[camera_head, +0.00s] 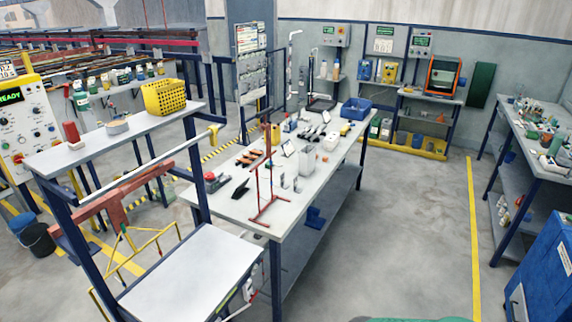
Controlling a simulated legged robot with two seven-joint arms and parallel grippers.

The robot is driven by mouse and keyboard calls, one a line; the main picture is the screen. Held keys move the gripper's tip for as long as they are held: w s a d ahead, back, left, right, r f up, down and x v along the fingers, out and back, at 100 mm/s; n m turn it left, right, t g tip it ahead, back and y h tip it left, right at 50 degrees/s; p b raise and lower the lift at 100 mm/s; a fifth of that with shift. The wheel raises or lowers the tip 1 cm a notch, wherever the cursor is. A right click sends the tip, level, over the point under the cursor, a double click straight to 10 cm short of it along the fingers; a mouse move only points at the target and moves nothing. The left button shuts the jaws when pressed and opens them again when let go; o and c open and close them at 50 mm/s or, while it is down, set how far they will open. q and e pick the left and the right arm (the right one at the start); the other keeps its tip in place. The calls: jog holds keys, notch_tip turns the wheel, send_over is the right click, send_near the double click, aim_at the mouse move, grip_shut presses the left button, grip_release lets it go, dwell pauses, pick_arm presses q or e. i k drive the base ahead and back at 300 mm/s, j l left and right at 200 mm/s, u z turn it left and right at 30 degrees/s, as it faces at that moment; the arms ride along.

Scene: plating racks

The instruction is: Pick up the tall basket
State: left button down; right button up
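A yellow perforated basket (164,97) stands upright on the far end of a raised grey shelf (131,129) at the left. It is the most basket-like thing in view; I cannot tell for certain that it is the tall basket. A low blue bin (356,108) sits on the far right end of the middle table (225,201). Neither of my grippers shows in the head view, so their place relative to the basket is not visible.
A red rack frame (267,190) stands on the middle table among several small tools. A cart with a white top (195,270) is in the near left. A control panel (27,115) is at far left. Grey floor (420,220) is clear right of the table.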

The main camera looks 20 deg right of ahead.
aim_at(306, 155)
jog(key=i+l+u, duration=0.25)
jog(key=u, duration=0.2)
jog(key=i+l+u, duration=0.2)
jog(key=l+u, duration=0.3)
jog(key=i+l, duration=0.15)
jog(key=l, duration=0.35)
jog(key=i+l+u, duration=0.15)
jog(key=l, duration=0.35)
jog(key=i+l, duration=0.15)
jog(key=l, duration=0.35)
jog(key=i+l+u, duration=0.15)
jog(key=l, duration=0.35)
jog(key=i+l, duration=0.1)
jog(key=l, duration=0.45)
jog(key=i+l+u, duration=0.15)
jog(key=l, duration=0.35)
